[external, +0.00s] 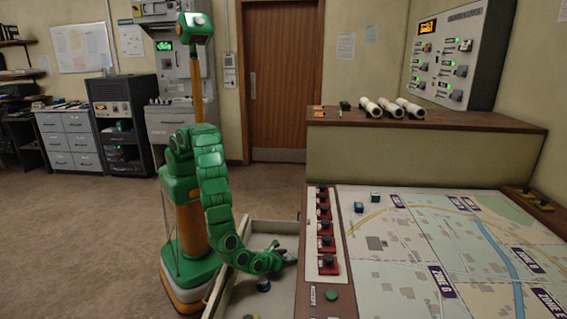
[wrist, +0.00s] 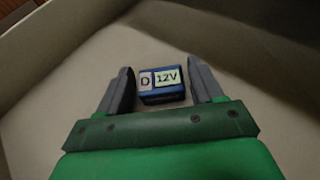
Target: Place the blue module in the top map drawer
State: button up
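The blue module (wrist: 162,94), a small block with pale labels reading "D" and "12V", lies inside a pale open drawer. The top map drawer (external: 232,226) is pulled out from the left side of the map console. My gripper (external: 290,260) reaches down into this drawer. In the wrist view my gripper (wrist: 162,82) is open, with one dark finger on each side of the module. Narrow gaps show between fingers and module. In the external view I cannot make out the module at the gripper.
The map table (external: 410,240) lies right of the drawer, with red switches (external: 325,225) along its left edge. A small blue block (external: 359,207) sits on the map. Drawer walls (wrist: 235,22) rise close around my gripper.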

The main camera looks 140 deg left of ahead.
aim_at(289, 256)
jog(key=shift+r, duration=0.15)
jog(key=v, duration=0.3)
jog(key=shift+w+d, duration=0.1)
jog(key=shift+d, duration=0.1)
notch_tip(289, 256, up, 5)
jog(key=shift+a+f, duration=0.2)
jog(key=shift+r, duration=1.15)
